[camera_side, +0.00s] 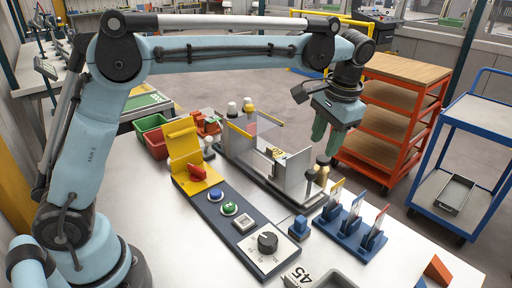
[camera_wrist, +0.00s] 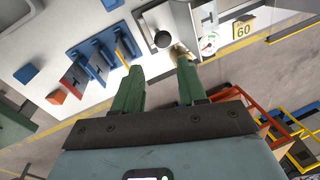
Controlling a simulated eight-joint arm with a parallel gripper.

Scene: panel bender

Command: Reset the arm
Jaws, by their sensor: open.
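My gripper (camera_side: 328,137) hangs from the arm in the upper right of the side view, its two green fingers pointing down. In the wrist view the fingers (camera_wrist: 159,66) stand apart with nothing between them. The gripper is above the far right part of the bench, near the panel bender (camera_side: 296,175) with its grey upright plates. A control panel (camera_side: 228,215) with a red switch, blue and green buttons and a black dial lies in front of the bender. No contact with any of these shows.
A blue stand (camera_side: 350,232) holding several tools is on the bench, with a small blue block (camera_side: 299,228) beside it. Red (camera_side: 156,147) and green bins stand at the left. An orange wooden-topped cart (camera_side: 410,68) and a blue trolley (camera_side: 478,108) stand beyond the bench.

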